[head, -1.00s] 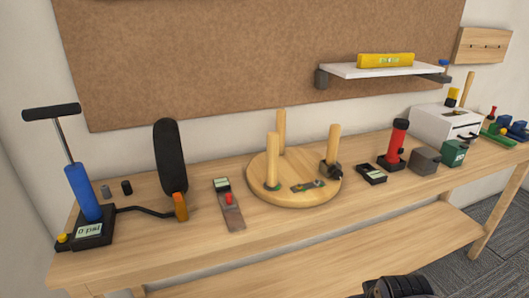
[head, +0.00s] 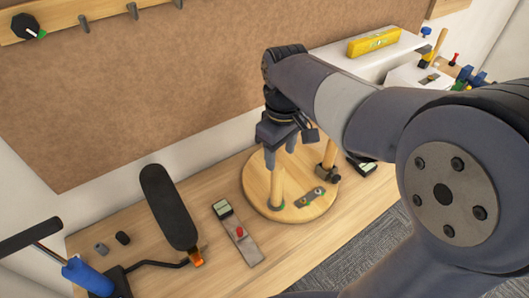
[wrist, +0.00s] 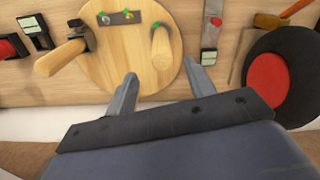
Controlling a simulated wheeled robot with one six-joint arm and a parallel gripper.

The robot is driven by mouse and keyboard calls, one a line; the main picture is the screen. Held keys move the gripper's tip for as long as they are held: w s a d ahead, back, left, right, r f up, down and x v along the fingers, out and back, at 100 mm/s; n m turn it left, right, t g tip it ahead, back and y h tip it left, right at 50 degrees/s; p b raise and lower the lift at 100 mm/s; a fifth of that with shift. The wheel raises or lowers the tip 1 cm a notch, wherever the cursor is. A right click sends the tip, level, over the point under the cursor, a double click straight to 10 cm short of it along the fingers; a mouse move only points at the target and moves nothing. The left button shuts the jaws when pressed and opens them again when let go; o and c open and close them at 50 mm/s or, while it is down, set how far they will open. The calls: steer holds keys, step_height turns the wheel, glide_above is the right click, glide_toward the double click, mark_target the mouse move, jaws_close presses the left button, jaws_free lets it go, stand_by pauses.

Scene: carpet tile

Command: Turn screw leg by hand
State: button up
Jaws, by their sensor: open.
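The round wooden stool seat (head: 256,172) lies flat on the bench with its legs pointing up; it also shows in the wrist view (wrist: 110,75). The front-left leg (head: 277,188) stands upright with a green collar at its base. My gripper (head: 281,160) is open above the seat, pointing down near that leg's top. In the wrist view, the leg (wrist: 161,65) appears between my two fingers (wrist: 160,70), with gaps on both sides. The right leg (head: 329,158) has a dark clamp-like part on it. The back leg is hidden behind my arm.
A grey strip with a red button (head: 240,233) lies left of the seat. A black padded part (head: 168,205) and a blue pump (head: 86,275) stand further left. A dark meter (head: 363,167) lies right of the seat. A shelf holds a yellow level (head: 374,42).

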mark_target(278, 179)
steer(key=shift+w+a+r, duration=0.1)
steer(key=shift+a, duration=0.05)
step_height(278, 179, down, 11)
steer(key=shift+r, duration=0.2)
steer(key=shift+c, duration=0.3)
steer(key=c, duration=0.9)
